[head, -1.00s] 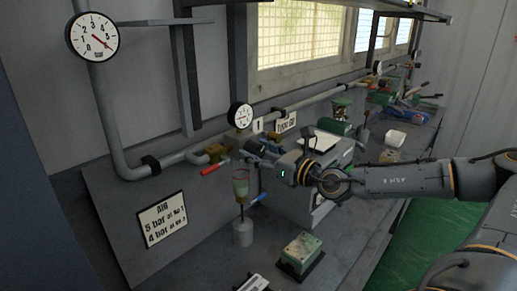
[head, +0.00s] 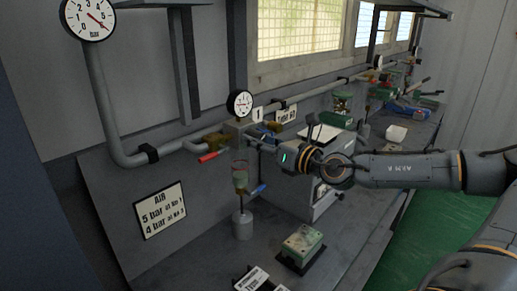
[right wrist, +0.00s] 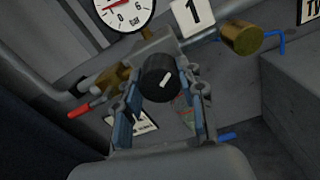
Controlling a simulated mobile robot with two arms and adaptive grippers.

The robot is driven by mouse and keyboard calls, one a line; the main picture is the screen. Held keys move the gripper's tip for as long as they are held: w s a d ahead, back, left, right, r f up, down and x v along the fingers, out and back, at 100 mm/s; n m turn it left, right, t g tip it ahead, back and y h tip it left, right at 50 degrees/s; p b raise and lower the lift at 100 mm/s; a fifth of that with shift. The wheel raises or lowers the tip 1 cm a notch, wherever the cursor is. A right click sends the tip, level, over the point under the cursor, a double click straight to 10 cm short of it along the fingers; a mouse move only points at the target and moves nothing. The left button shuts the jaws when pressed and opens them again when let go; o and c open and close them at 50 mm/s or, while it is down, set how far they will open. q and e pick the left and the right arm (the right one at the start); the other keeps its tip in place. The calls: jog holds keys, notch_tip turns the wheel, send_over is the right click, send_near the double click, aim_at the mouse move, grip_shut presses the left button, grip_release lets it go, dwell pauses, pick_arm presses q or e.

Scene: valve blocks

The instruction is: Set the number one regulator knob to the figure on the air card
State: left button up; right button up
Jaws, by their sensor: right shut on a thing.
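The black regulator knob (right wrist: 158,78), with a white mark on its face, sits below the number 1 plate (right wrist: 193,16). My right gripper (right wrist: 162,112) is shut on the knob, one finger at each side. In the head view the right gripper (head: 262,142) reaches the pipe under the small round gauge (head: 239,103) and hides the knob. That gauge (right wrist: 124,12) is cut off in the wrist view; its red needle points left, exact reading unclear. The white air card (head: 160,209) reads 5 bar at No 1, with a 4 bar line below. My left gripper is not in view.
A larger gauge (head: 89,17) hangs at upper left. A red-handled valve (head: 208,157) sits left of my gripper, and a cup-topped stand (head: 241,210) with a blue handle below it. A green box (head: 302,243) lies on the bench in front.

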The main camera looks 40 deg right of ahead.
jog(key=m+b, duration=0.3)
jog(key=b, duration=0.1)
jog(key=shift+f+m, duration=0.3)
jog(key=shift+m, duration=0.1)
jog(key=m+b, duration=0.2)
jog(key=shift+r+m, duration=0.1)
jog(key=shift+m, duration=0.2)
jog(key=m+b, duration=0.2)
jog(key=m, duration=0.1)
jog(key=shift+m, duration=0.4)
jog(key=m+b, duration=0.1)
jog(key=m, duration=0.2)
jog(key=shift+r+m+b, duration=0.1)
jog(key=shift+m+b, duration=0.2)
jog(key=shift+b, duration=0.1)
jog(key=m+b, duration=0.1)
jog(key=m, duration=0.3)
jog(key=m+b, duration=0.1)
jog(key=m, duration=0.5)
jog(key=shift+b, duration=0.4)
jog(key=m+b, duration=0.1)
jog(key=m, duration=0.4)
jog(key=shift+m+b, duration=0.9)
jog(key=shift+m, duration=1.5)
